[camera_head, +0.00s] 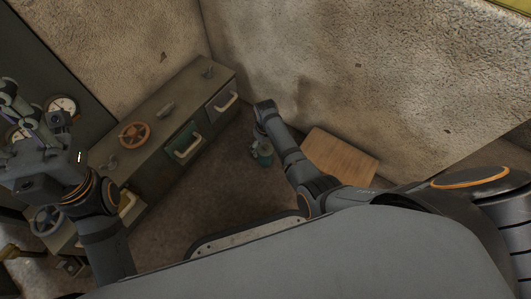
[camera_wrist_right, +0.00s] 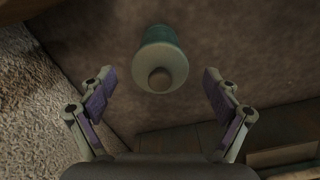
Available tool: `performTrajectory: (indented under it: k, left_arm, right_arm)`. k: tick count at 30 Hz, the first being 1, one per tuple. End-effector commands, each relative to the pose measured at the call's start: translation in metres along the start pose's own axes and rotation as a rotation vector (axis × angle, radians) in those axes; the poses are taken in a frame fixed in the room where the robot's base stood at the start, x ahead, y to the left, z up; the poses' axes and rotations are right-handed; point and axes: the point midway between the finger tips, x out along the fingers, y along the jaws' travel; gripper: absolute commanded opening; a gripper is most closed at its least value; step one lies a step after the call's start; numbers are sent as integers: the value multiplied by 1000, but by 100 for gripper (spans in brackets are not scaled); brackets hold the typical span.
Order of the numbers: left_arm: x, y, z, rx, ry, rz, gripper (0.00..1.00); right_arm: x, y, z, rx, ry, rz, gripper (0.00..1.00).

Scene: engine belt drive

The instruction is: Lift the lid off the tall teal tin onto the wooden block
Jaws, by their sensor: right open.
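The teal tin (camera_head: 261,158) stands on the floor left of the wooden block (camera_head: 340,154), partly hidden by my right arm in the head view. In the right wrist view the tin (camera_wrist_right: 163,43) is at upper centre, with its pale round lid (camera_wrist_right: 178,70) and a brownish knob (camera_wrist_right: 159,79) facing the camera. My right gripper (camera_wrist_right: 158,74) is open, its two fingers spread to either side of the lid and apart from it. My left gripper (camera_head: 18,105) is at the far left in the head view, away from the tin; its jaws are unclear.
A long dark cabinet (camera_head: 150,160) with drawers and pale handles runs along the left. An orange handwheel (camera_head: 134,135) lies on its top. A rough wall (camera_head: 350,70) stands behind the tin and block. Bare floor (camera_head: 215,190) lies between cabinet and tin.

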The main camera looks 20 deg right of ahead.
Motion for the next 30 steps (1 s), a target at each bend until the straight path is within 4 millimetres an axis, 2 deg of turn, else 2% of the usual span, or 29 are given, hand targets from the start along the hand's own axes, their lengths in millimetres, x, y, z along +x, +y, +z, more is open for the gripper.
performTrajectory:
  k: [1, 7, 16, 26, 30]
  left_arm:
    - [-8, 2, 1, 2, -3, 3, 40]
    - [-3, 1, 1, 5, -2, 0, 40]
    - [-3, 0, 0, 5, 0, -5, 40]
    - [-2, 1, 0, 2, 1, 2, 40]
    - [6, -1, -1, 0, 3, -2, 40]
  right_arm:
    - [7, 0, -1, 0, 2, 1, 89]
    - [4, 0, -1, 1, 2, 1, 88]
    - [4, 0, 0, 0, 1, 1, 48]
    - [4, 0, 0, 0, 1, 1, 48]
    - [-4, 1, 0, 1, 1, 1, 48]
